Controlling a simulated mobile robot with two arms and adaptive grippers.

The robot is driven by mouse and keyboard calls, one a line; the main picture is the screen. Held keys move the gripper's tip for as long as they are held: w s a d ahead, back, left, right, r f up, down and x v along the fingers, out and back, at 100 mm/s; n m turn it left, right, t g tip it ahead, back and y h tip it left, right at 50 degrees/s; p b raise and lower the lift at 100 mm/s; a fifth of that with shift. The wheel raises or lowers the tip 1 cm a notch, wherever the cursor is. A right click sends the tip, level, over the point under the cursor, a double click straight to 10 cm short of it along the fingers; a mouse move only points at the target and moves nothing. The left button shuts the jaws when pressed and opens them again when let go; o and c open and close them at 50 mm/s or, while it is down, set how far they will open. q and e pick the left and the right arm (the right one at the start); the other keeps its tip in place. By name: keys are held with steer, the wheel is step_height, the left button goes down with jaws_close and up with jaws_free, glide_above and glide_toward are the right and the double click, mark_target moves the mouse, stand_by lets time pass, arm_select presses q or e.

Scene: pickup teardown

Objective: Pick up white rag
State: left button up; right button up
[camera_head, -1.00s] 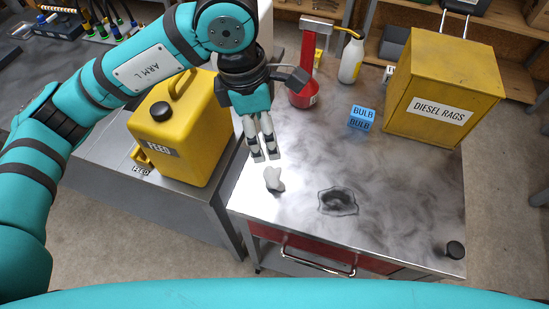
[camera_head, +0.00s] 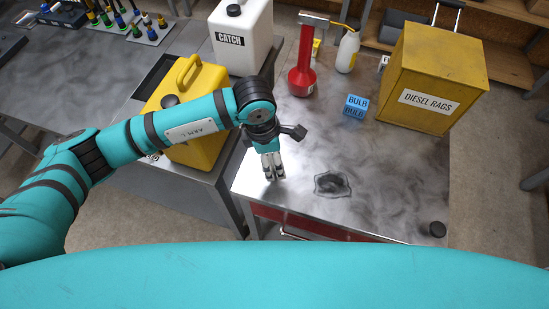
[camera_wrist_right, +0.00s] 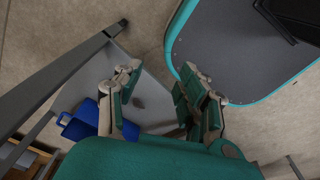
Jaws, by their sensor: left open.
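My left gripper (camera_head: 273,176) reaches down, fingers open, to the left part of the metal bench top (camera_head: 310,140). The white rag lay at this spot in the earlier frame; now I cannot make it out, and the fingers seem to cover it. Whether they touch it I cannot tell. My right gripper (camera_wrist_right: 162,88) shows in the right wrist view with its fingers apart and nothing between them.
A yellow diesel rags box (camera_head: 432,78), a blue bulb box (camera_head: 356,107), a red funnel-like can (camera_head: 301,80) and a white bottle (camera_head: 348,52) stand toward the back. A yellow can (camera_head: 205,85) stands left. A dark stain (camera_head: 332,185) and small black cap (camera_head: 438,229) lie to the right.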

arm_select(q)
steer(key=shift+d+f, duration=0.15)
steer(key=shift+f, duration=0.4)
steer(key=shift+d+f, duration=0.1)
steer(key=shift+f, duration=0.3)
steer(key=c, duration=1.1)
steer(key=shift+c, duration=0.3)
arm_select(e)
steer(key=shift+s+a+r, duration=0.25)
steer(key=shift+s+r, duration=0.05)
steer(key=shift+s, duration=0.25)
arm_select(q)
steer(key=shift+r, duration=0.15)
arm_select(e)
steer(key=shift+f, duration=0.1)
